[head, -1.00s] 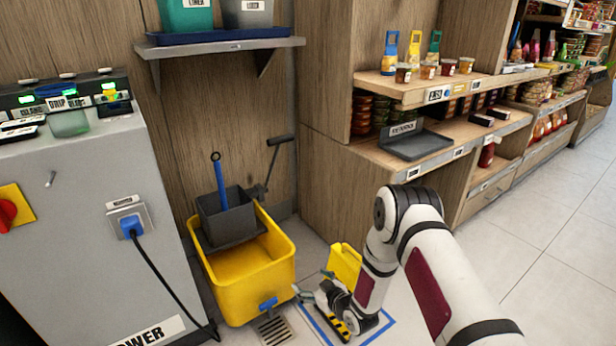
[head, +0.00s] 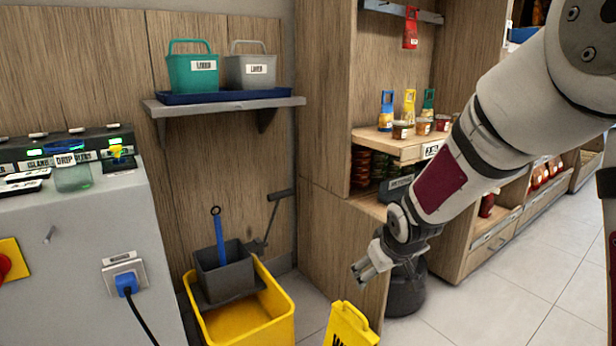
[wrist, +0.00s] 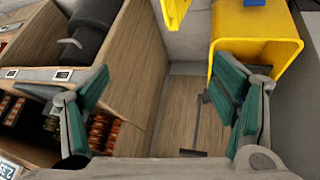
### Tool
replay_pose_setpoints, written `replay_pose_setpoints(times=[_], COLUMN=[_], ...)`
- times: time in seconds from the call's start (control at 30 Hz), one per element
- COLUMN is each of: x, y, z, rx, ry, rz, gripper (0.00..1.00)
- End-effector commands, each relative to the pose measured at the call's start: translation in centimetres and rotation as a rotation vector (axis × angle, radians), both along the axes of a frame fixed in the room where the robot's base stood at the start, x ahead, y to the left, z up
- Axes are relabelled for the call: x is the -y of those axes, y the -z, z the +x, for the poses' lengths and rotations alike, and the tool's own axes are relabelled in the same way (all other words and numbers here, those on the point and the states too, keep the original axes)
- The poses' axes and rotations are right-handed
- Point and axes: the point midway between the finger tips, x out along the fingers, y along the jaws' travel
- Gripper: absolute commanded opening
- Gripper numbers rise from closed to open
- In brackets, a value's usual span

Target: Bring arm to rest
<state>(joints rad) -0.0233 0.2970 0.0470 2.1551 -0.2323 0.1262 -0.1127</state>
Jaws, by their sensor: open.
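My arm (head: 480,150) reaches in from the upper right of the head view and bends down to my gripper (head: 362,271). The gripper hangs in the air above the yellow floor sign (head: 350,328), in front of the wooden cabinet side. In the wrist view my gripper (wrist: 160,100) has its two green-padded fingers wide apart. Nothing is between them; wooden panelling shows beyond. The gripper is empty.
A yellow mop bucket (head: 285,318) with a grey wringer stands left of the gripper. The grey power cabinet (head: 85,260) is further left. Shelves with jars (head: 400,132) stand behind the arm. Tiled floor (head: 500,290) at the right is clear.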

Motion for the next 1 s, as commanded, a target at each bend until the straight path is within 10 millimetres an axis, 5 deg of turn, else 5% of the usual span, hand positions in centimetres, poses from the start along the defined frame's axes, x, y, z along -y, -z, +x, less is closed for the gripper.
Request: replay_pose_setpoints(times=[0.2,0.5,0.7,1.0], x=[2.4,4.0,4.1,3.6], y=[-6.0,-10.7,-12.0,-12.2], z=[-8.4,-21.8,-30.8,-39.7], rx=[-0.108,-0.273,-0.383,-0.500], ry=[0.117,0.262,0.339,0.397], rz=[-0.010,0.014,0.047,0.086], gripper=[0.80,0.80,0.80,0.80])
